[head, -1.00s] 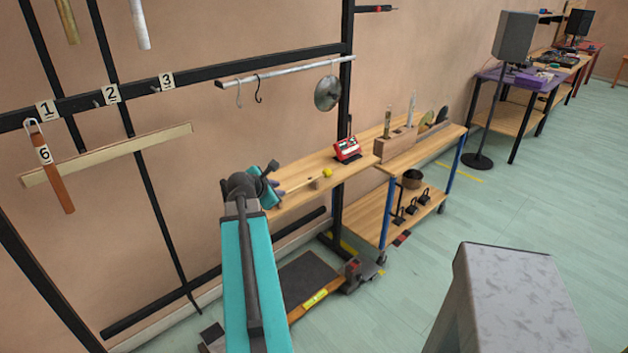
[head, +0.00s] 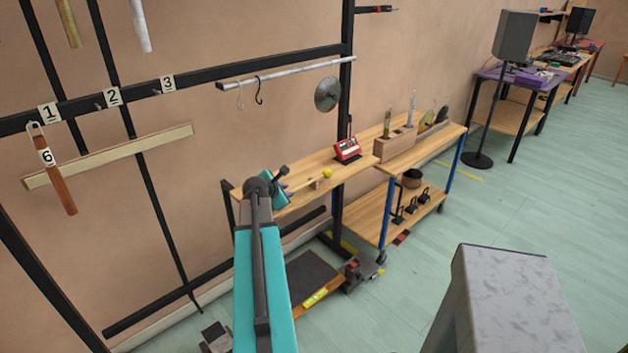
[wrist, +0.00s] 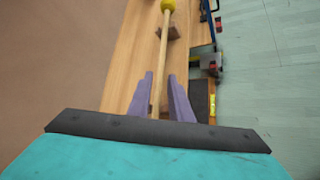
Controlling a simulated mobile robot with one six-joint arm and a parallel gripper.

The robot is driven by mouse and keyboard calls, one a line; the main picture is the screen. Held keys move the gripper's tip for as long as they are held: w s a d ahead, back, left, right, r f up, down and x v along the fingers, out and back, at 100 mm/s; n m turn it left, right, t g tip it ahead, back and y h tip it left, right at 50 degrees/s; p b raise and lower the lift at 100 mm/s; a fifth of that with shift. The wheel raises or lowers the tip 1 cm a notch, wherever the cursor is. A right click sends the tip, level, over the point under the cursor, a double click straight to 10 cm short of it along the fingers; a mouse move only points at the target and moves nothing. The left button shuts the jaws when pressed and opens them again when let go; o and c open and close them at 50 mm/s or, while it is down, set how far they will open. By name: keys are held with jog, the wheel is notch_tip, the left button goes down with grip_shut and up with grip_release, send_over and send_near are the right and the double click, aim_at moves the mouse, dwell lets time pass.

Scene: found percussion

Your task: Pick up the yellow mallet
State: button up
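The yellow mallet has a round yellow head (head: 327,173) and a thin pale wooden shaft. It lies on the wooden shelf, propped on a small wooden block. In the wrist view the mallet (wrist: 162,50) runs from the top edge down between my fingers, its head cut off by the frame. My gripper (wrist: 161,75) is open, with purple fingers on either side of the shaft and gaps showing. I cannot tell whether the shaft is at finger depth or below. In the head view my gripper (head: 284,186) is over the shelf's left end, partly hidden by my wrist.
The wooden shelf (head: 350,170) holds a red device (head: 347,149) beyond the mallet. The small block (wrist: 170,33) supports the shaft. A black frame post (head: 337,215) stands at the shelf, and a metal disc (head: 327,94) hangs above. A lower shelf is below.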

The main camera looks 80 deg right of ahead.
aim_at(301, 187)
jog(key=shift+d+f, duration=0.15)
jog(key=shift+d, duration=0.05)
dwell(0.3)
jog(key=shift+p+x, duration=1.05)
jog(key=shift+x, duration=1.6)
jog(key=shift+s+a, duration=0.1)
grip_shut()
